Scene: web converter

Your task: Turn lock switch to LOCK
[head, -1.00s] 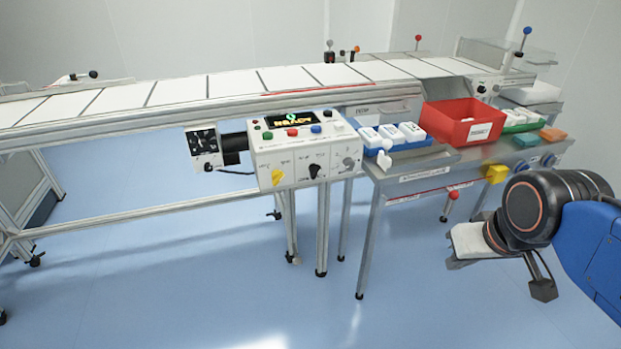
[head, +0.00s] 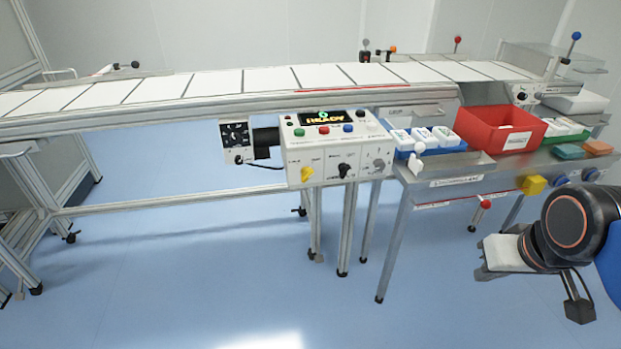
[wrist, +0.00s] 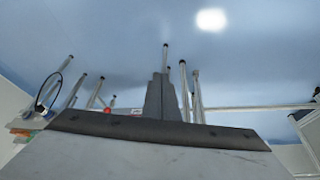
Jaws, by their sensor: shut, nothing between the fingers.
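The control box (head: 335,152) hangs at the front of the conveyor, in the middle of the head view. Its front face carries a yellow knob (head: 307,174), a black knob (head: 344,170) and a grey switch (head: 379,164) at the right. The lettering is too small to read, so I cannot tell which is the lock switch or how it is set. My gripper (wrist: 162,98) shows in the wrist view with its dark fingers together and empty. In the head view my arm end is at the lower right, well apart from the box.
A lit display (head: 322,118) reads READY above several coloured buttons. Right of the box, a steel side table (head: 470,178) bears a red bin (head: 490,133) and a blue tray (head: 450,150) with white pieces. Table legs stand below. The blue floor (head: 190,270) in front is clear.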

